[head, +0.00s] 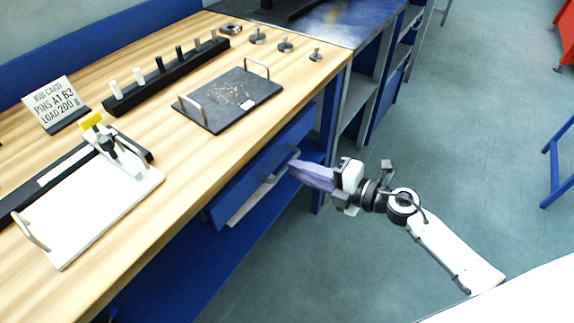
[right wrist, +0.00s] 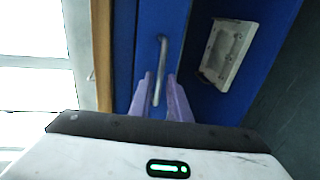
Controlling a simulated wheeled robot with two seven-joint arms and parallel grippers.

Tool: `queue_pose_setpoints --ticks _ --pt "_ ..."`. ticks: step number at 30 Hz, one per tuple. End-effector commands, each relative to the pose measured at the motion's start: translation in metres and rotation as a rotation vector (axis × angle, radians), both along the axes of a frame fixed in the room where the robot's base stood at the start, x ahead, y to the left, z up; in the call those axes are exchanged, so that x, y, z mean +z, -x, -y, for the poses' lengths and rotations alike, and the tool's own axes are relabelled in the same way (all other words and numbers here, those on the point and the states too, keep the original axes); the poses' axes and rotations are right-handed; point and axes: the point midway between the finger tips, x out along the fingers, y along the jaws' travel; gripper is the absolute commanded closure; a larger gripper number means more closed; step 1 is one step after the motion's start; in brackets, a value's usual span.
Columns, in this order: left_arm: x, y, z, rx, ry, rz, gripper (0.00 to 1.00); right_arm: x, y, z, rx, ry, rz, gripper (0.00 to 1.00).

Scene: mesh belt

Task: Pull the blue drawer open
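The blue drawer (head: 240,185) is under the front edge of the wooden workbench; I see no clear gap around its front. Its metal bar handle (right wrist: 161,65) runs up and down in the right wrist view. My right gripper (head: 295,169) reaches in from the right at the drawer front, with purple fingers. In the right wrist view the open fingers (right wrist: 159,78) stand on either side of the handle's lower part, with gaps showing. Contact with the handle cannot be made out. My left gripper is not in view.
The wooden bench (head: 150,205) carries a white board (head: 85,220) with a clamp, a black tray (head: 222,108), a pin rack (head: 160,75) and a card (head: 54,103). A pale grey bracket (right wrist: 229,52) is beside the handle. Open floor (head: 450,130) lies right.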

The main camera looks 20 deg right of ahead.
Motion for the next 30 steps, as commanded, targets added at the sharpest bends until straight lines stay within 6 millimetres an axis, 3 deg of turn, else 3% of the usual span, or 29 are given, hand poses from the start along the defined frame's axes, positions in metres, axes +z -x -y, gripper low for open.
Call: queue_pose_setpoints --ticks 3,9,18,22,30 --pt "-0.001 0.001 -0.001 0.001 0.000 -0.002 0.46 -0.003 -0.016 -0.013 0.000 -0.002 0.001 0.83" --pt "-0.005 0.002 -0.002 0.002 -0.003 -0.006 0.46 -0.008 -0.030 -0.024 0.000 -0.001 0.000 0.83" --pt "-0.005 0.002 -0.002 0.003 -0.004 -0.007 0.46 -0.009 -0.032 -0.026 0.000 -0.001 -0.001 0.83" --pt "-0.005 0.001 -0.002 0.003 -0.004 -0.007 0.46 -0.009 -0.032 -0.025 0.000 -0.001 -0.001 1.00" --pt "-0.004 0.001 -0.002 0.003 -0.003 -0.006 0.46 -0.008 -0.032 -0.025 0.000 -0.001 -0.001 1.00"
